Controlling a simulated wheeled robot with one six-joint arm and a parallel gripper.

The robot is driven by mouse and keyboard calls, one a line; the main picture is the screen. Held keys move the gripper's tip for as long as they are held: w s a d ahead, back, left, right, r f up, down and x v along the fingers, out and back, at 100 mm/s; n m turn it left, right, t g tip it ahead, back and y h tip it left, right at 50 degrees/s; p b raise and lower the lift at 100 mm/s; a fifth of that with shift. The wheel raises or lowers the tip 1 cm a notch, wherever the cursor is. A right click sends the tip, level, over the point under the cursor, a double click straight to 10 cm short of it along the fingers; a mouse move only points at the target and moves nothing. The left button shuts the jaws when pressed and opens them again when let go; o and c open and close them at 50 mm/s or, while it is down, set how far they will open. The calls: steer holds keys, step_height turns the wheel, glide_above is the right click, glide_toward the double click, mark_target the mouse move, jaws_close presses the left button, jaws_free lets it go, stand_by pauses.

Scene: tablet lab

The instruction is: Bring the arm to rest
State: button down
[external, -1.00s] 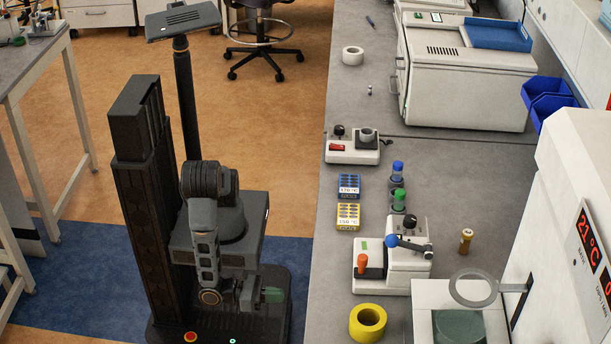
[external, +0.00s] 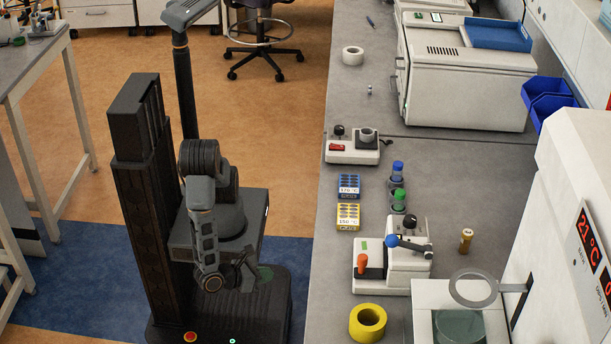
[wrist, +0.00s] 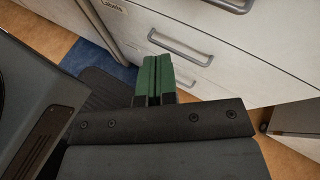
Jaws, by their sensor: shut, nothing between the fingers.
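My arm is folded close against my column in the external view, over my own base. My gripper (external: 264,274) hangs low at the front of the arm, left of the bench, and its fingers are small and partly hidden there. In the wrist view its two green fingers (wrist: 154,80) lie side by side, shut, with nothing between them. Behind the fingertips are white drawer fronts with grey handles (wrist: 181,47).
The grey bench (external: 345,262) runs along my right side. A yellow tape roll (external: 367,323), a white press (external: 385,265) and tube racks (external: 348,217) stand near its edge. Orange floor behind me is open up to a stool (external: 262,40).

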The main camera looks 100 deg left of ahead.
steer(key=w+a+r+n+g+h+p, duration=0.2)
steer(key=a+r+n+p, duration=0.3)
steer(key=a+r+n, duration=0.2)
steer(key=w+a+r+n+g+h+p, duration=0.2)
steer(key=a+r+n+p, duration=0.3)
steer(key=r+n, duration=0.7)
steer(key=w+a+r+n+g+h+p, duration=0.3)
steer(key=a+r+n, duration=0.6)
steer(key=r, duration=0.6)
steer(key=w+a+g+p, duration=0.1)
steer(key=p, duration=0.1)
steer(key=shift+p, duration=0.35)
